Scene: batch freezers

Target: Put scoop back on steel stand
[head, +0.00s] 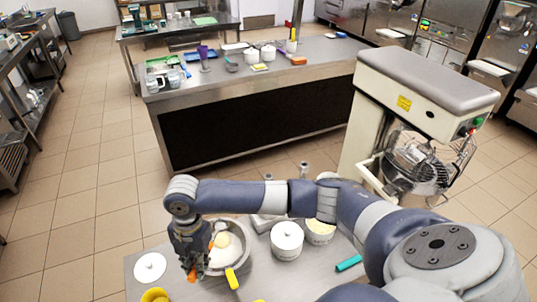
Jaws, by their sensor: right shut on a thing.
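My right gripper (189,262) reaches over the near steel worktop, pointing down at the left side of a metal bowl. It is shut on an orange-handled thing (194,275), which looks like the scoop; its far end is hard to make out. The metal bowl (244,262) holds something pale and rounded (226,245). A yellow handle (232,279) lies at the bowl's front rim. A steel piece (262,222) behind the bowl is partly hidden by my right arm; I cannot tell whether it is the stand. My left gripper is not in view.
Two white tubs, one lidded (287,241) and one open (320,232), stand right of the bowl. A white lid (150,267), a yellow cup (154,295) and a teal cylinder (348,264) are also on the worktop (115,285). A large mixer (412,110) stands behind right.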

